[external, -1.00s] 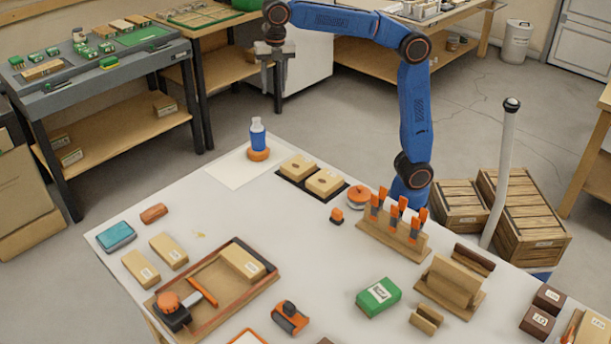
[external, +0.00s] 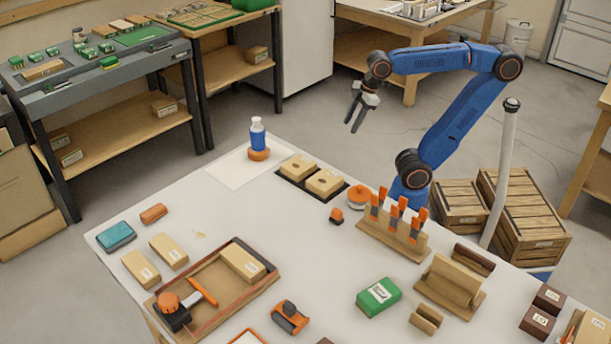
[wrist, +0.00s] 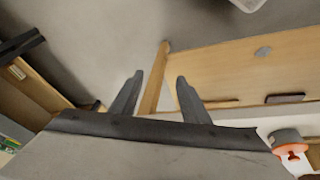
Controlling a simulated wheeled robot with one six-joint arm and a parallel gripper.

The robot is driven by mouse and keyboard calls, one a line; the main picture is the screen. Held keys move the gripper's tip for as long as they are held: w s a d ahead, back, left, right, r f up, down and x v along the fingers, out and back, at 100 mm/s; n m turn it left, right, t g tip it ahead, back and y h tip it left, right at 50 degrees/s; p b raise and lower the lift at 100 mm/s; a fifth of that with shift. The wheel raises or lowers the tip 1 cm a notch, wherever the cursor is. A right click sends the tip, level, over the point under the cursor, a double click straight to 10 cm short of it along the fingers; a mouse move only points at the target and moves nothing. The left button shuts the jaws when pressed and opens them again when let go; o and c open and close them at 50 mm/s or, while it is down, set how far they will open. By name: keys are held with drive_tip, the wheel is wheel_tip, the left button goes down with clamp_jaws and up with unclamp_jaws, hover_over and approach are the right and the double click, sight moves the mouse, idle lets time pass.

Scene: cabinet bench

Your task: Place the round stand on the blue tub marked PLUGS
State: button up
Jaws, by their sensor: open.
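My gripper (external: 353,124) is open and empty, held in the air beyond the table's back edge. Its two spread fingers show in the wrist view (wrist: 160,77), with nothing between them. A round orange stand (external: 259,155) sits at the table's back left corner, under a blue and white bottle (external: 258,134). A teal-blue box (external: 116,236) lies at the table's left edge. It is the only blue container on the table, but I cannot read a PLUGS mark on it.
Two tan blocks on a dark mat (external: 283,178) lie near the bottle. A wooden rack with orange-handled tools (external: 389,237) stands at the right. A wooden tray (external: 208,315) and a green box (external: 378,297) lie nearer the front. The middle of the table is clear.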

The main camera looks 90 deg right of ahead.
drive_tip(key=s+f+m, duration=0.4)
drive_tip(key=s+f, duration=0.2)
drive_tip(key=f, duration=0.2)
drive_tip(key=shift+s+d+f+t, duration=0.15)
drive_tip(key=shift+d+f+t, duration=0.1)
drive_tip(key=shift+d+t, duration=0.2)
